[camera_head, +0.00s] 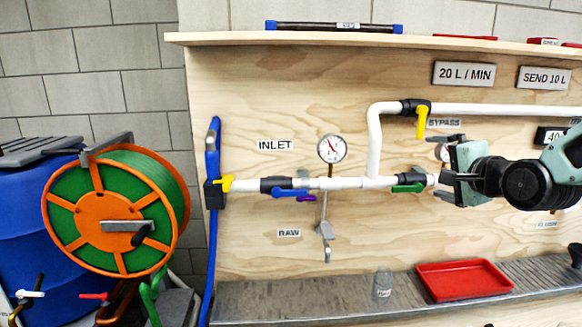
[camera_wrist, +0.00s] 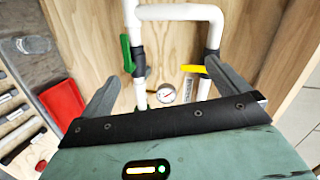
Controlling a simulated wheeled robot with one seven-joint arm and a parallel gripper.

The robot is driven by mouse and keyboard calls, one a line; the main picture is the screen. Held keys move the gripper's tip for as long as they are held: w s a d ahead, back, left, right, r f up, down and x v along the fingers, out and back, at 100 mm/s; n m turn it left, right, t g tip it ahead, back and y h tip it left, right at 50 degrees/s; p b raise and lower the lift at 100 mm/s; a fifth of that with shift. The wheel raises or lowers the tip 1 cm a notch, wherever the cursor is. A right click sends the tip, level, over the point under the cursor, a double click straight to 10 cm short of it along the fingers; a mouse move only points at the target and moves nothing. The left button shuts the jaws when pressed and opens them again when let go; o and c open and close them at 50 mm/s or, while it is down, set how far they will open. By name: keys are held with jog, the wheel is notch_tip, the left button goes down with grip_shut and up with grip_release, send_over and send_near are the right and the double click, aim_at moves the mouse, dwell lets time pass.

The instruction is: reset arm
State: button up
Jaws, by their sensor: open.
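My gripper (camera_head: 438,160) is at the right of the head view, in front of the plywood panel, with its jaws toward the white pipework. Its two grey fingers are spread wide in the wrist view (camera_wrist: 162,72), with nothing held between them. Beyond them are the white pipe (camera_wrist: 176,12), a green-handled valve (camera_wrist: 126,52), a yellow-handled valve (camera_wrist: 194,69) and a small gauge (camera_wrist: 166,93). In the head view the green handle (camera_head: 408,188) lies along the pipe and the yellow handle (camera_head: 421,122) hangs down. My arm hides part of the panel's right side.
A red tray (camera_head: 464,294) and a clear bottle (camera_head: 383,285) stand on the grey bench (camera_head: 300,297) below. A shelf (camera_head: 300,38) runs above the panel. An orange and green hose reel (camera_head: 100,222) and blue barrel (camera_head: 20,220) stand left.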

jog(key=s+a+f+n+g, duration=0.8)
jog(key=s+a+f+n, duration=0.3)
jog(key=s+a, duration=0.4)
jog(key=s+a+f+n+g, duration=0.1)
jog(key=s+a+n+g, duration=0.1)
jog(key=s+n, duration=0.3)
jog(key=s+a+f+n+g+h, duration=0.1)
jog(key=s+n+g, duration=0.4)
jog(key=s, duration=0.9)
jog(key=shift+a+f+n+h, duration=0.2)
jog(key=shift+a+n+h, duration=0.15)
jog(key=shift+a, duration=0.2)
jog(key=shift+w, duration=0.1)
